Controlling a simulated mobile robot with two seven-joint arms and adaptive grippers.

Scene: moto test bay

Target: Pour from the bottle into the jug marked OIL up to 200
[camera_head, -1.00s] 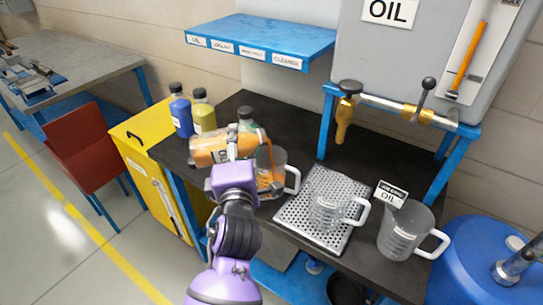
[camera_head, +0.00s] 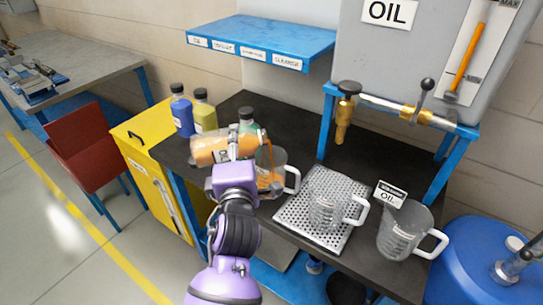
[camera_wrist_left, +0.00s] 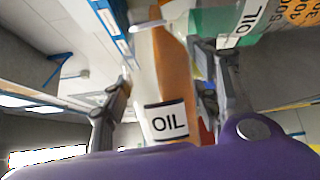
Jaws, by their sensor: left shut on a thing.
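My left gripper (camera_head: 234,152) is shut on the orange bottle (camera_head: 207,151), which lies tipped nearly level with its mouth to the right. In the left wrist view the bottle (camera_wrist_left: 172,75) bears an OIL label. An orange stream (camera_head: 270,155) falls from its mouth into a clear jug (camera_head: 280,161) with a white handle. My right gripper is not in view.
A clear jug (camera_head: 322,212) stands on the perforated tray (camera_head: 337,243). Another jug (camera_head: 403,235) stands right of it by an OIL sign (camera_head: 389,195). Blue (camera_head: 182,117), yellow (camera_head: 205,116) and green (camera_head: 247,121) bottles stand behind. A brass tap (camera_head: 343,120) hangs above the bench.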

